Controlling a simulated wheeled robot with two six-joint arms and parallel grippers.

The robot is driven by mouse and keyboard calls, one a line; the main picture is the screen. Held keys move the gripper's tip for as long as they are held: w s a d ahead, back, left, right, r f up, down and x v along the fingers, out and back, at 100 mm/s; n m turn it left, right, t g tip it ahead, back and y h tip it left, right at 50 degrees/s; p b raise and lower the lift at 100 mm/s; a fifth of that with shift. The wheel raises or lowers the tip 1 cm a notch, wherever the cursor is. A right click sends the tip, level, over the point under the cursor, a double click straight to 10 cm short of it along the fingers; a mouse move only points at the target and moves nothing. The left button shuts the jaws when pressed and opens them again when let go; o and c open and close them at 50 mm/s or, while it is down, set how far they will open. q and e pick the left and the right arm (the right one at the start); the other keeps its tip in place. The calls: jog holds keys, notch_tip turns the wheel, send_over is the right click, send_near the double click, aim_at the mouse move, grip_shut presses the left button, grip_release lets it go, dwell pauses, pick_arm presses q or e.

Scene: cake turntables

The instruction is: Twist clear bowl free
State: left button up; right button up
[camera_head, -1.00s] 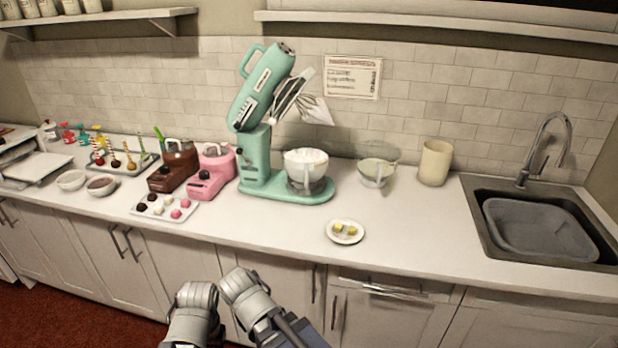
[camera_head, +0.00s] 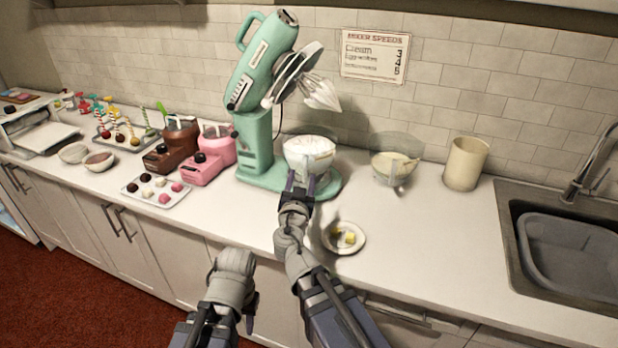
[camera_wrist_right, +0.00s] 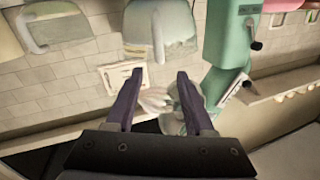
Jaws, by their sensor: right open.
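The clear bowl (camera_head: 309,156) with white cream sits on the base of the teal stand mixer (camera_head: 262,110), whose head is tilted up. The bowl shows upside down at the top of the right wrist view (camera_wrist_right: 172,22), with a handle on its near side. My right gripper (camera_head: 301,182) is open and empty, its two fingers just in front of the bowl's handle side and the mixer base. In the wrist view its fingers (camera_wrist_right: 158,74) stand apart, with the bowl beyond them. My left arm is low at the bottom; its gripper does not show.
A second clear bowl (camera_head: 394,168) with pale batter and a beige canister (camera_head: 465,163) stand right of the mixer. A small plate (camera_head: 331,247) with yellow pieces lies in front. Pink (camera_head: 212,160) and brown (camera_head: 172,150) small mixers stand left. A whisk (camera_head: 320,95) hangs above the bowl.

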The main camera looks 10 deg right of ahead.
aim_at(305, 165)
jog(key=shift+w, duration=0.15)
jog(key=x, duration=0.7)
jog(key=shift+w+d, duration=0.1)
jog(key=shift+w, duration=0.15)
grip_shut()
jog(key=shift+s, duration=0.1)
dwell(1.1)
jog(key=shift+s+d+n+y, duration=0.2)
jog(key=shift+d+n+y, duration=0.2)
jog(key=shift+d+y, duration=0.25)
jog(key=shift+n+t+y, duration=0.3)
jog(key=shift+y, duration=0.05)
